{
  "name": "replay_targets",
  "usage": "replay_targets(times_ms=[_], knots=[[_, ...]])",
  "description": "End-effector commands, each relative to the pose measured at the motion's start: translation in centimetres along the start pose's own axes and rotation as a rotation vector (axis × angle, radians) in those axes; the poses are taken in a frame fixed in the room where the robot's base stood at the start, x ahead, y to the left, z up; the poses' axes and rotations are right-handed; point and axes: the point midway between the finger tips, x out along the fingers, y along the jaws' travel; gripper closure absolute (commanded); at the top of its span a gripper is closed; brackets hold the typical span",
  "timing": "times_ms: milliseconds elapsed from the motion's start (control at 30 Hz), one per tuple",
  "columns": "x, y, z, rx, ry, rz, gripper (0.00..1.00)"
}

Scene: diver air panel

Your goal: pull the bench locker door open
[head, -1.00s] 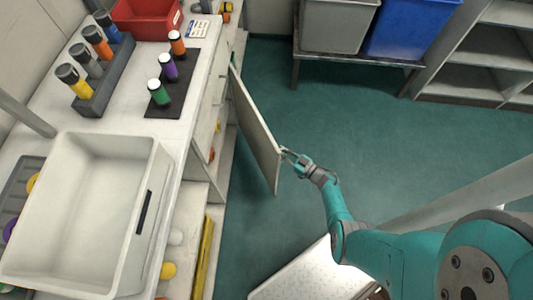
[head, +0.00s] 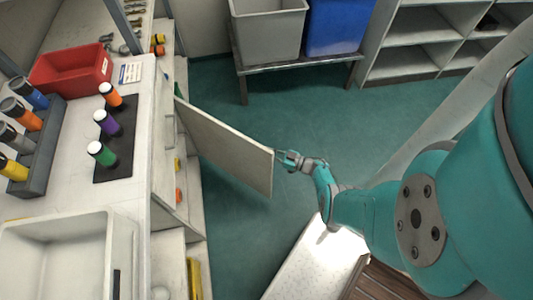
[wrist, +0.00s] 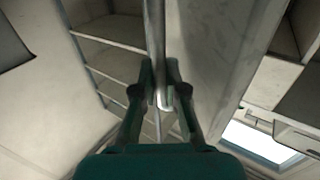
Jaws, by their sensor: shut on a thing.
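The bench locker door (head: 225,145) is a pale flat panel in the head view. It stands swung well out from the bench front, and shelves inside the locker show behind it. My gripper (head: 281,158) is at the door's outer edge. In the wrist view the door (wrist: 215,65) runs up and away from between the fingers. My gripper (wrist: 161,85) is shut there, with a finger on each side of a pale upright piece at the door's edge, likely its handle. The exact contact is partly hidden by the fingers.
The bench top (head: 130,185) holds a white tub (head: 120,255), a red bin (head: 70,68) and several coloured cylinders. A grey bin (head: 268,28) and a blue bin (head: 338,28) stand on a low table at the back. Green floor (head: 225,235) is clear around the door.

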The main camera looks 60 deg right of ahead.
Motion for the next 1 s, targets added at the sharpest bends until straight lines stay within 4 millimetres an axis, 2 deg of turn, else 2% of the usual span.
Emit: replay_targets(times_ms=[467,500,533,567,1000], knots=[[-0.06,0.11,0.03,0.0,-0.001,0.0,1.0],[-0.06,0.11,0.03,0.0,-0.001,0.0,0.87],[-0.06,0.11,0.02,0.0,-0.001,0.0,0.79],[-0.06,0.11,0.02,0.0,-0.001,0.0,0.78],[-0.05,0.15,-0.34,-0.001,0.0,0.0,0.78]])
